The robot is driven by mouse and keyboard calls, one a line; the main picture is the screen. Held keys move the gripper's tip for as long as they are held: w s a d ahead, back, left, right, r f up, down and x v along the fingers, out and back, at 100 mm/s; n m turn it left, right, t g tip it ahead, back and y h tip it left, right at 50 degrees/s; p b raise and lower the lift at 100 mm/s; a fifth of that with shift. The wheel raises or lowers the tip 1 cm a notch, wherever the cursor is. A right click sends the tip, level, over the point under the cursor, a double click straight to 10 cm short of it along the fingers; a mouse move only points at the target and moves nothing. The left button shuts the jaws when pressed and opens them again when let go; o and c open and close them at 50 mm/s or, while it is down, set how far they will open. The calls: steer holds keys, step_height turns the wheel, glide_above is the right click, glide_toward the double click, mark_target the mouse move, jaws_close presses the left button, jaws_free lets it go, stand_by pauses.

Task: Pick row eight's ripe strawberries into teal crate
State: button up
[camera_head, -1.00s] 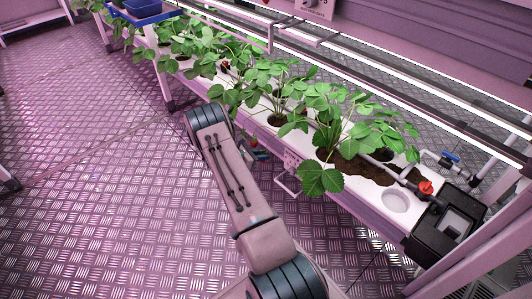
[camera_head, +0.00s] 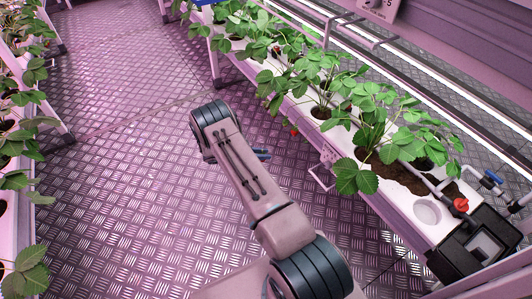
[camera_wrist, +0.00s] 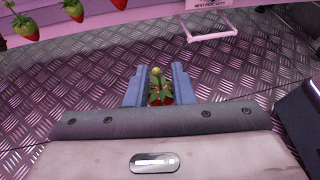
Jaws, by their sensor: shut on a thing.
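My gripper (camera_wrist: 160,88) is shut on a red strawberry (camera_wrist: 160,99) with a green leafy cap and a pale stem end, seen between the two fingers in the wrist view. In the head view my arm hides most of the gripper; only a blue finger part (camera_head: 262,155) shows, out over the floor beside the planter row (camera_head: 395,207). A small red berry (camera_head: 294,132) hangs at the planter's side. No teal crate is recognisable.
Leafy plants (camera_head: 400,125) fill the white planter on the right. A wire handle (camera_head: 320,178) juts from its side. A blue edge (camera_head: 205,2) shows at the top. Another plant row (camera_head: 12,140) lines the left. The metal floor (camera_head: 140,190) between is clear.

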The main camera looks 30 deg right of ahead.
steer(key=shift+a, duration=0.1)
steer(key=shift+s+a+b, duration=0.2)
steer(key=shift+a+b, duration=0.15)
steer(key=shift+a, duration=2)
